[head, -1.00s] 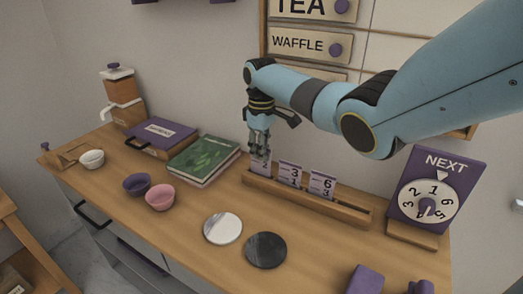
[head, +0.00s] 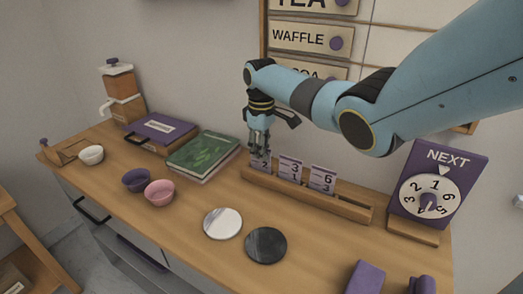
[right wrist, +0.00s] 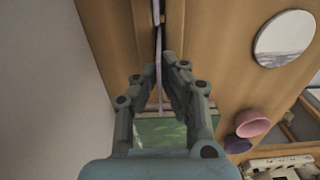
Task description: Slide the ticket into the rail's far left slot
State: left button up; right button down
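The wooden rail (head: 340,207) stands near the back of the counter. Two upright tickets stand in it, a middle ticket (head: 290,170) reading 3 over 1 and a right ticket (head: 323,180) reading 6 over 3. My right gripper (head: 260,150) is over the rail's left end, shut on the top of a third ticket (head: 261,164). This ticket is upright, its lower edge at the far left slot; I cannot tell how deep it sits. In the right wrist view the held ticket (right wrist: 158,45) shows as a thin edge between the fingertips. My left gripper is out of view.
A green book (head: 203,153) lies just left of the rail. A purple number dial (head: 440,187) stands at its right. White (head: 222,223) and dark (head: 265,245) discs lie in front, with pink (head: 159,193) and purple (head: 136,181) bowls to the left.

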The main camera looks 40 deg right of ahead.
jog(key=c, duration=1.4)
grip_release()
notch_tip(320, 180, up, 12)
jog(key=shift+a+f, duration=0.1)
